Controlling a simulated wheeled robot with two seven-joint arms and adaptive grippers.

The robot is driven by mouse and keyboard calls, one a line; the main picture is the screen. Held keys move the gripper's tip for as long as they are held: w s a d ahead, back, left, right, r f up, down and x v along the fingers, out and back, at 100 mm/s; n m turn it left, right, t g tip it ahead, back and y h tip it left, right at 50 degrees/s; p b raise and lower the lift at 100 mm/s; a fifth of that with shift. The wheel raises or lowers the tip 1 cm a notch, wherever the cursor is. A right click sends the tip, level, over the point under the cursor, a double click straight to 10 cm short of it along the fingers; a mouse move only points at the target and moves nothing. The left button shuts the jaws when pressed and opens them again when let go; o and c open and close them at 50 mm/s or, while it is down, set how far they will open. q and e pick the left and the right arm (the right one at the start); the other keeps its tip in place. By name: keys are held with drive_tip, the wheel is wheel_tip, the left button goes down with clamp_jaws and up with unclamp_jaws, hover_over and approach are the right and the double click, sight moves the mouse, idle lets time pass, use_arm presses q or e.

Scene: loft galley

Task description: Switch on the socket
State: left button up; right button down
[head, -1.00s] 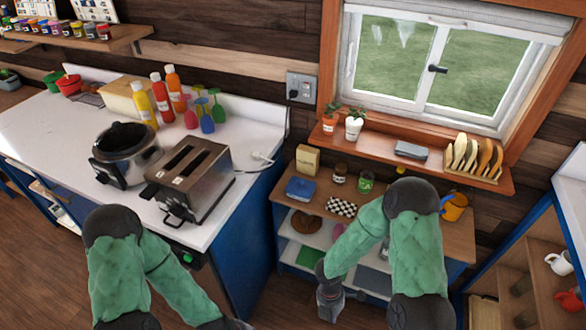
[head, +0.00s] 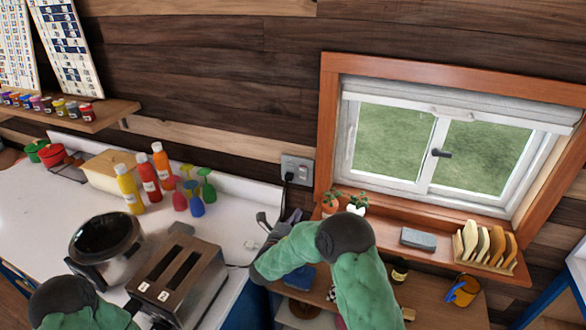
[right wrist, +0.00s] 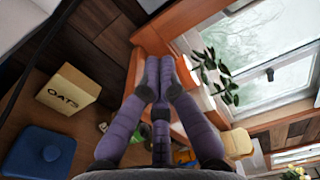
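The wall socket (head: 297,168) is a grey plate on the wooden wall, left of the window frame, with a black plug and cord at its lower left. Its switch is too small for me to read its position. My right gripper (head: 273,219) is below the socket, apart from it, near the counter's right end. In the right wrist view its purple fingers (right wrist: 160,76) come together at the tips with nothing seen between them. The socket does not show in that view.
A toaster (head: 178,278), a cooker (head: 107,247) and several bottles stand on the white counter (head: 30,215). The windowsill (head: 385,233) holds plants, a grey block and a rack of boards. An oats box (right wrist: 69,88) stands below. The wall around the socket is clear.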

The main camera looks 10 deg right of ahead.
sight(305, 170)
use_arm(q)
drive_tip(key=shift+w+r, duration=0.3)
drive_tip(key=shift+w, duration=0.1)
use_arm(e)
drive_tip(key=shift+n+t, duration=0.7)
drive_tip(key=r, duration=0.1)
drive_tip(key=w+a+r, duration=0.1)
drive_tip(key=r, duration=0.1)
drive_tip(key=w+a+r, duration=0.1)
drive_tip(key=shift+r, duration=0.15)
drive_tip(key=x, duration=1.4)
use_arm(q)
drive_tip(key=shift+f, duration=0.35)
